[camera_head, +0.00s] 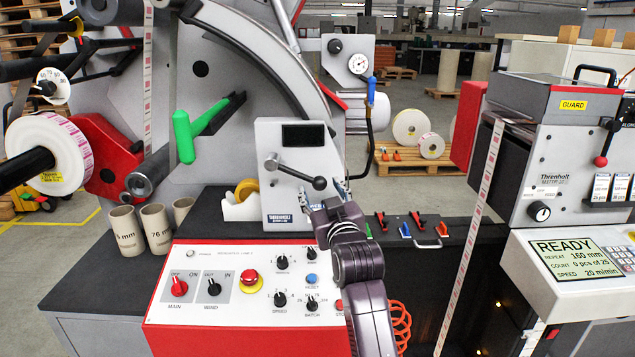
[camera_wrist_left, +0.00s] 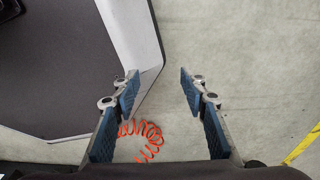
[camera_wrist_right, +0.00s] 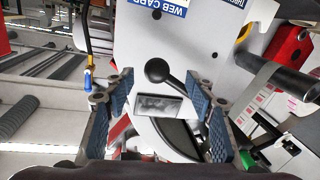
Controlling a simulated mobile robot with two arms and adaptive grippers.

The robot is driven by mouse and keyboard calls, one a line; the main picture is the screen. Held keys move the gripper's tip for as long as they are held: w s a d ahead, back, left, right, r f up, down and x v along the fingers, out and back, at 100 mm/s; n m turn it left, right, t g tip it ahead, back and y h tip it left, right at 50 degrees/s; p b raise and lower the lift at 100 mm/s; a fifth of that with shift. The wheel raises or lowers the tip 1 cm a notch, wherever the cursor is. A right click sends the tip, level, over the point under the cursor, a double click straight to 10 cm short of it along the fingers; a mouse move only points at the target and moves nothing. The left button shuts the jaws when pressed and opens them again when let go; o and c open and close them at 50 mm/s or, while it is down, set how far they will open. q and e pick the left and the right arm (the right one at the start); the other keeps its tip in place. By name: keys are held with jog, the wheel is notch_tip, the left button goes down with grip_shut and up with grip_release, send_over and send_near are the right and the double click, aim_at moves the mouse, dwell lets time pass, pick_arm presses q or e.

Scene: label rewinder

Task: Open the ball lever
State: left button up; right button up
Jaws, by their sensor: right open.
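The ball lever (camera_head: 297,174) is a dark bar with a black ball at its right end, on the front of a grey box with a dark window. It slants down to the right from its pivot. My right gripper (camera_head: 323,194) is open just in front of the ball. In the right wrist view the ball (camera_wrist_right: 157,70) appears between the open fingertips (camera_wrist_right: 158,80), with no clear contact. My left gripper (camera_wrist_left: 160,82) is open and empty above the floor, beside a dark-topped surface; it is not in the head view.
A red-edged control panel (camera_head: 232,285) with knobs lies below the box. A tape roll (camera_head: 242,203) sits left of the box. Small red and blue clips (camera_head: 405,230) lie right of my right gripper. A green handle (camera_head: 184,137) sticks out at the left.

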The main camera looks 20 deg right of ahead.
aim_at(319, 187)
jog(key=w, duration=0.2)
jog(key=shift+w+d+f, duration=0.1)
jog(key=shift+w+d, duration=0.05)
jog(key=shift+w, duration=0.85)
jog(key=c, duration=0.7)
pick_arm(q)
jog(key=shift+w+r, duration=0.25)
jog(key=shift+w, duration=0.35)
pick_arm(e)
grip_shut()
